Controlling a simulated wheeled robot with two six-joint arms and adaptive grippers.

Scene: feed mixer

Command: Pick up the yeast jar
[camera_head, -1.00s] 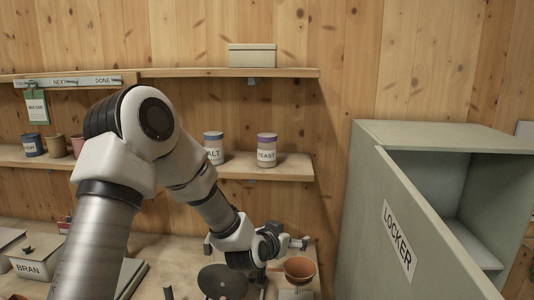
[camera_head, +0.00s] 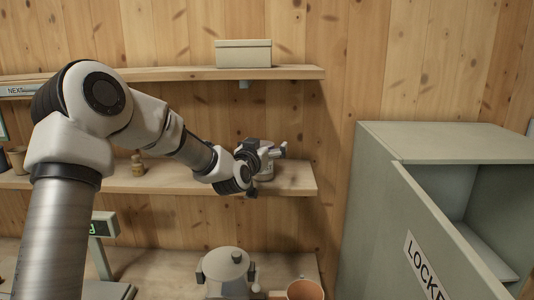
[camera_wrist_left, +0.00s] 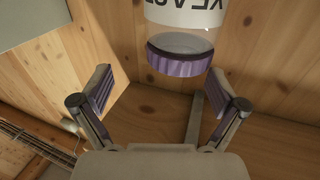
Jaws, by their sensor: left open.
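The yeast jar (camera_head: 266,174) stands on the lower shelf (camera_head: 295,181) near its right end. My left gripper (camera_head: 276,148) is at the jar's upper part and partly hides it. In the left wrist view the jar (camera_wrist_left: 185,18) appears upside down, with its purple lid (camera_wrist_left: 180,66) towards the gripper. The left fingers (camera_wrist_left: 165,98) are open and spread to either side of the lid's line, with a visible gap from the jar. My right gripper is not in view.
A box (camera_head: 243,53) sits on the upper shelf (camera_head: 290,73) above. A small brown bottle (camera_head: 137,165) stands on the lower shelf left of my forearm. The locker (camera_head: 372,190) stands open at right.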

